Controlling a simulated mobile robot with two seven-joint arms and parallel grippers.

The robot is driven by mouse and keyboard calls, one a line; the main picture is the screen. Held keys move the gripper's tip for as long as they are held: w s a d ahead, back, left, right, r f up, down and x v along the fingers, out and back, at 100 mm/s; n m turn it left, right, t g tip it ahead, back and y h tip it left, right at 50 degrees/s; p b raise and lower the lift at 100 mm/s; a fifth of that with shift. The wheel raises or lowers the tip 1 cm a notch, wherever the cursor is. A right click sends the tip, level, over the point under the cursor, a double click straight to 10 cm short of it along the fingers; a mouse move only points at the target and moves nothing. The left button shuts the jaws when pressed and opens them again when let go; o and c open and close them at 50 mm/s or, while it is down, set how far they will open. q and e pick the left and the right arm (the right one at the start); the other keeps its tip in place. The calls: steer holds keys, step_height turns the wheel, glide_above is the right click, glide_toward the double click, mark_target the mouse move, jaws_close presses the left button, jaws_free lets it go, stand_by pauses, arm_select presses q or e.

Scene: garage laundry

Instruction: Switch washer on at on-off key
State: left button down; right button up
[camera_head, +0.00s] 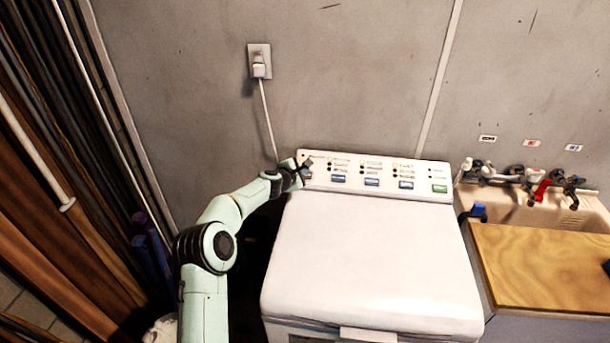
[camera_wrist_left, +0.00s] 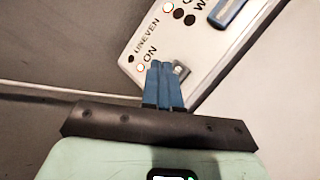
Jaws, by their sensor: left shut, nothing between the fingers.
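The white washer (camera_head: 375,265) stands against the wall with its lid closed. Its control panel (camera_head: 405,165) runs along the back, with several blue keys, a green key (camera_head: 440,188) at the right and small indicator dots. My left gripper (camera_head: 306,166) is at the panel's left end, its blue fingers shut and empty. In the left wrist view, the fingertips (camera_wrist_left: 160,66) are at the panel beside the "ON" label. A small grey key (camera_wrist_left: 180,70) shows just right of them, partly hidden. I cannot tell whether they touch it. A pale lamp (camera_wrist_left: 141,67) sits by "ON". My right gripper is out of view.
A wall outlet (camera_head: 259,61) with a plugged-in white cord is above the panel's left end. A sink (camera_head: 535,205) with taps and a wooden board (camera_head: 540,262) are to the right. Wooden planks lean at the left. The washer lid is clear.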

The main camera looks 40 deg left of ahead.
arm_select(q)
steer(key=shift+s+d+r, duration=0.15)
steer(key=shift+s+r, duration=0.05)
steer(key=shift+r, duration=0.45)
steer(key=shift+s+d+r, duration=0.1)
steer(key=shift+s+r, duration=0.15)
steer(key=shift+r, duration=0.35)
steer(key=shift+s+d+r, duration=0.15)
steer(key=shift+s+r, duration=0.05)
steer(key=shift+r, duration=0.45)
